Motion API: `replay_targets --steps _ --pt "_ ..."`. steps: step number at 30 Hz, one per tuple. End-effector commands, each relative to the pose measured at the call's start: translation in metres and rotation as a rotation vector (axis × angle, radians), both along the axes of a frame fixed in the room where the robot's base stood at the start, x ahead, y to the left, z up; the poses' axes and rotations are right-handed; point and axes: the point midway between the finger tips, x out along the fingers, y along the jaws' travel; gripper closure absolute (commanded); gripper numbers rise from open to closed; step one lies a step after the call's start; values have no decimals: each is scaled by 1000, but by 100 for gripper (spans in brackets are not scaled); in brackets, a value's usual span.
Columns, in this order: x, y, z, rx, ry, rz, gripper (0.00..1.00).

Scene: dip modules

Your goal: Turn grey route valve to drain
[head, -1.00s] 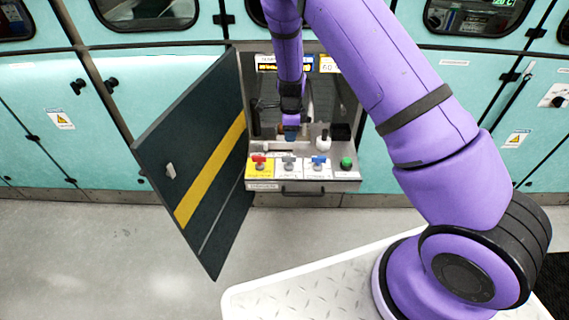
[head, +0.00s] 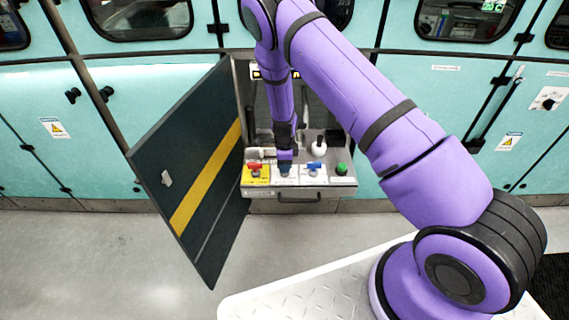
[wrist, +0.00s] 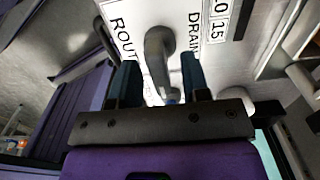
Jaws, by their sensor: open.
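The grey route valve (wrist: 158,48) shows in the wrist view as a bent grey handle on a white plate, between the printed words "ROUTE" on its left and "DRAIN" on its right. My gripper (wrist: 160,68) is open, with one dark blue finger on each side of the handle. I cannot tell whether either finger touches it. In the head view my gripper (head: 285,158) is down at the valve row and mostly hides the grey valve. A red valve (head: 256,168) on a yellow plate is to its left and a blue valve (head: 314,166) to its right.
A green knob (head: 341,168) is at the right end of the row. A white round-topped item (head: 319,146) stands behind the blue valve. An open dark door (head: 190,180) with a yellow stripe stands left of the station. A drawer-like handle (head: 300,197) is on the front.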

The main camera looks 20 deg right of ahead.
Motion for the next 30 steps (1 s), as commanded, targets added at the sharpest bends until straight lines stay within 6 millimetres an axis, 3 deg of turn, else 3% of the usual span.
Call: replay_targets --steps 8,14,30 --pt "0 0 -2 0 0 0 57" --pt "0 0 -2 0 0 0 99" --pt "0 1 -2 1 1 119 100"
